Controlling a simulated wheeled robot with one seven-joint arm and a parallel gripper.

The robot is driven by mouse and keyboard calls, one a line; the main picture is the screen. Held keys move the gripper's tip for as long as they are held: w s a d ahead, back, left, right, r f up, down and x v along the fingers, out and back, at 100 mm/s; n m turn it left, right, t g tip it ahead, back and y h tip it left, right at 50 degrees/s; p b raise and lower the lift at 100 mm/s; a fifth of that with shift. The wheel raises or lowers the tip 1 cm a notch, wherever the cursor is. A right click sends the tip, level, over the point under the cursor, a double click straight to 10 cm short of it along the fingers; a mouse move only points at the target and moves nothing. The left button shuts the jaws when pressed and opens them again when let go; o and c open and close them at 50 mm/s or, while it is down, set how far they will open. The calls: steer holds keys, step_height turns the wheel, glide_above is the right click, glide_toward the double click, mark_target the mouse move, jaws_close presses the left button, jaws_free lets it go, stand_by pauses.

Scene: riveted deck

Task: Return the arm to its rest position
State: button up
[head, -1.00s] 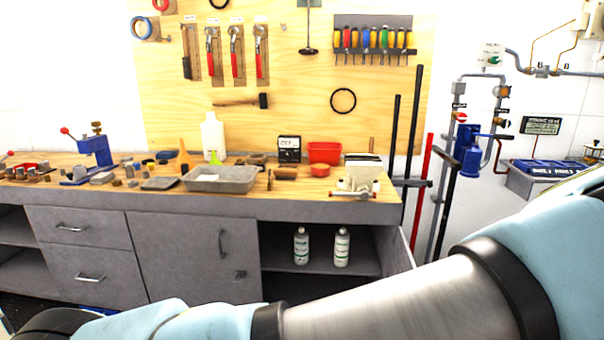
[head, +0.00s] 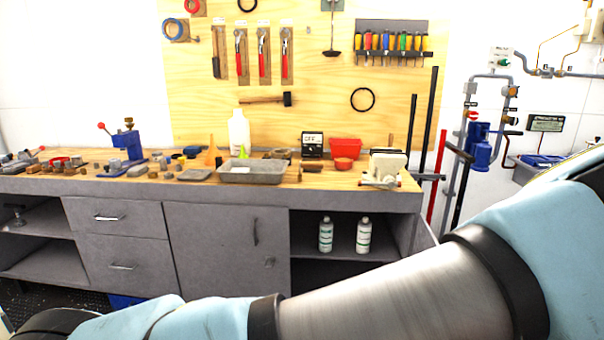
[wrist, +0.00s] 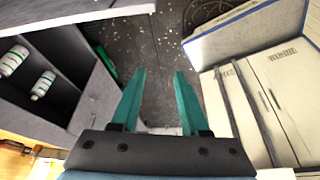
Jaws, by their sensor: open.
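My gripper (wrist: 158,100) shows in the wrist view with its two green fingers apart and nothing between them. Dark, speckled floor shows beyond the fingertips. My arm crosses the lower part of the head view from right to left, and the gripper itself is out of that view.
A grey workbench (head: 218,190) carries a metal tray (head: 252,175), a blue press (head: 128,143) and a red bin (head: 346,148). Two white bottles (head: 363,235) stand on its open shelf. In the wrist view, a pale cabinet (wrist: 275,85) is right of the fingers, the bench shelving left.

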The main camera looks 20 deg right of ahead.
steer(key=w+a+r+m+g+h+b, duration=0.1)
steer(key=w+a+r+g, duration=0.1)
steer(key=w+a, duration=1)
steer(key=w+a+r+m+g+h+b, duration=0.1)
steer(key=w+a+r, duration=0.1)
steer(key=w+a, duration=1.05)
steer(key=w+a+r+m+h+b, duration=0.1)
steer(key=a+r+m, duration=0.15)
steer(key=a, duration=0.85)
steer(key=w+a+r+m+h, duration=0.1)
steer(key=w+a+m, duration=0.15)
steer(key=a, duration=0.95)
steer(key=s+a+m+t, duration=0.2)
steer(key=s+a+m, duration=0.2)
steer(key=s+a, duration=0.3)
steer(key=shift+a+b, duration=0.3)
steer(key=shift+a, duration=0.95)
steer(key=shift+w, duration=0.1)
